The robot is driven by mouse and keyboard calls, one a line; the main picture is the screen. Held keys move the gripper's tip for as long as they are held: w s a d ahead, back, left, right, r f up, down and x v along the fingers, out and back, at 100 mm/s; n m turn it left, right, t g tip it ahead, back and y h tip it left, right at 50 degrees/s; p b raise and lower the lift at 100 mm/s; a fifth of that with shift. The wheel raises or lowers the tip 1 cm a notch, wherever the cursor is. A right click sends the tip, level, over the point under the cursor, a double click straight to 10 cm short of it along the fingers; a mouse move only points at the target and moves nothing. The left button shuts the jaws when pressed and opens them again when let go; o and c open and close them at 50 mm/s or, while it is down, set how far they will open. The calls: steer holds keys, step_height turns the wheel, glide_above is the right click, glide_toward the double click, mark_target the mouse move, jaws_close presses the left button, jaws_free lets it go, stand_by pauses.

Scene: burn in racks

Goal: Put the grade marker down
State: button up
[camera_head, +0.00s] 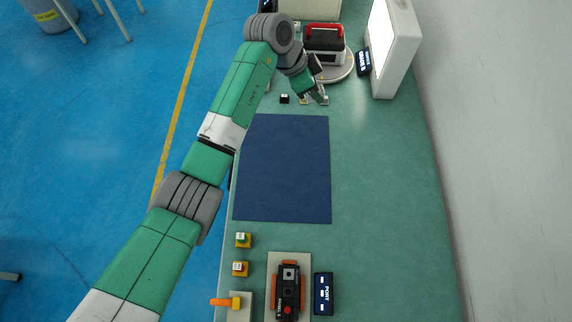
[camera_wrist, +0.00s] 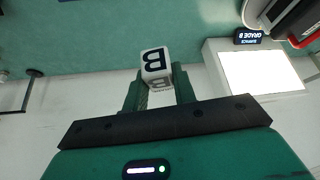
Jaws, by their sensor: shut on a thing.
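The grade marker (camera_wrist: 154,62) is a small white cube with a black letter B, seen in the wrist view. My gripper (camera_wrist: 158,84) is shut on it, with one green finger on each side. In the head view my gripper (camera_head: 317,97) is at the far end of the green bench, below the round turntable. The marker cannot be made out clearly there. In the wrist view the bench top (camera_wrist: 110,40) shows behind the cube. I cannot tell how high the cube is above it. A small sign reading GRADE B (camera_head: 364,63) also shows in the wrist view (camera_wrist: 249,36).
A red and black device (camera_head: 325,42) sits on the turntable (camera_head: 343,73). A lit white panel (camera_head: 381,38) stands at right. The blue mat (camera_head: 285,170) is empty.

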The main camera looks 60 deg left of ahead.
steer(key=s+a+f+m+b, duration=0.1)
steer(key=s+a+f+b, duration=0.3)
steer(key=f, duration=0.3)
steer(key=s+a+f+h+b, duration=0.1)
steer(key=s+a+f+b, duration=0.3)
steer(key=f, duration=0.4)
steer(key=s+a+f+m+b, duration=0.1)
steer(key=s+a+f+b, duration=0.3)
steer(key=s+f, duration=0.2)
steer(key=shift+s+a+f+m, duration=0.15)
steer(key=shift+f+m, duration=0.15)
steer(key=shift+f, duration=0.65)
steer(key=shift+d+r+p, duration=0.2)
steer(key=shift+d+p, duration=0.2)
steer(key=shift+p, duration=0.2)
steer(key=p, duration=0.5)
glide_above(290, 171)
steer(key=s, duration=0.2)
steer(key=shift+a+f, duration=0.2)
steer(key=shift+f, duration=0.3)
steer(key=shift+a+f, duration=0.2)
steer(key=shift+f, duration=0.25)
steer(key=shift+f+b, duration=0.9)
steer(key=shift+f, duration=0.95)
steer(key=o, duration=0.9)
steer(key=shift+o, duration=0.2)
